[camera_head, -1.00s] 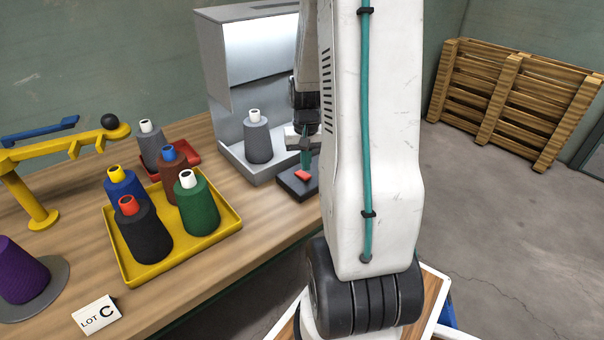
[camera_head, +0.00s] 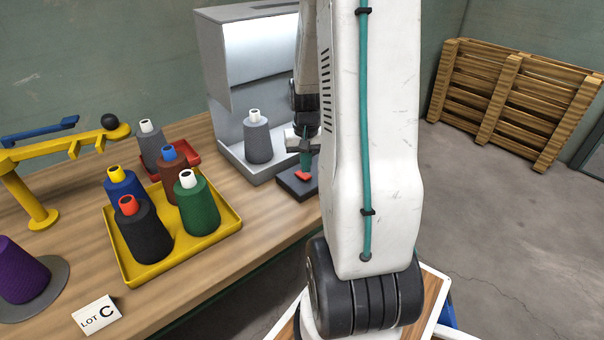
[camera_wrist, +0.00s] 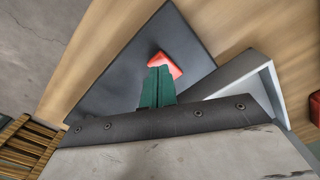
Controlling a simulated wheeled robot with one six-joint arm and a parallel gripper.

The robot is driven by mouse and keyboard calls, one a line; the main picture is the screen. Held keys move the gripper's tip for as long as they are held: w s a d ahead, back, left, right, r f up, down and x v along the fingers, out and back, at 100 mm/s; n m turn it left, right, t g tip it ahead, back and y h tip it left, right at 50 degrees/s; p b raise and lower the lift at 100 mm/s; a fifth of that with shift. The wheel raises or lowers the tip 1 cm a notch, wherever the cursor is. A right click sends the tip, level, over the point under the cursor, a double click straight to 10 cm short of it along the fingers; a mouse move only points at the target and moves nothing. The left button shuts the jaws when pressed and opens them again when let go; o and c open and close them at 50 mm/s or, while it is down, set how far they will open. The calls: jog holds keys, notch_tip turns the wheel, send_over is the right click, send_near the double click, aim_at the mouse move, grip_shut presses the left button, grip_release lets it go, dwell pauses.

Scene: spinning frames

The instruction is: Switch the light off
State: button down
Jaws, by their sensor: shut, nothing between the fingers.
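A dark switch block (camera_head: 291,181) with a red rocker (camera_head: 302,175) sits on the table in front of the light box (camera_head: 222,75). The box's inside is brightly lit, with a grey cone (camera_head: 257,140) standing in it. My gripper (camera_head: 305,160) points down at the switch, its green fingers shut and empty. In the wrist view the fingertips (camera_wrist: 158,72) overlap the red rocker (camera_wrist: 170,64) on the dark plate (camera_wrist: 120,75). I cannot tell for certain whether they touch it. Part of the switch block is hidden behind my arm in the head view.
A yellow tray (camera_head: 120,263) with several yarn cones stands left on the table. A purple cone (camera_head: 18,272), a yellow stand (camera_head: 35,200) and a LOT C card (camera_head: 96,315) are further left. A wooden pallet (camera_head: 510,95) leans at the back right.

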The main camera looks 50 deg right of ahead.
aim_at(306, 176)
jog(key=shift+f, duration=0.95)
dwell(0.3)
jog(key=shift+r, duration=3.55)
jog(key=s+a+r+n, duration=0.3)
jog(key=s+a+r, duration=0.1)
jog(key=a, duration=0.6)
jog(key=s+a+r+n+t, duration=0.1)
jog(key=s+a+r, duration=0.3)
jog(key=a, duration=0.6)
jog(key=s+a+r+n, duration=0.4)
jog(key=a+r, duration=0.4)
jog(key=a, duration=0.2)
jog(key=shift+s+a+n, duration=0.15)
jog(key=shift+s+n, duration=0.15)
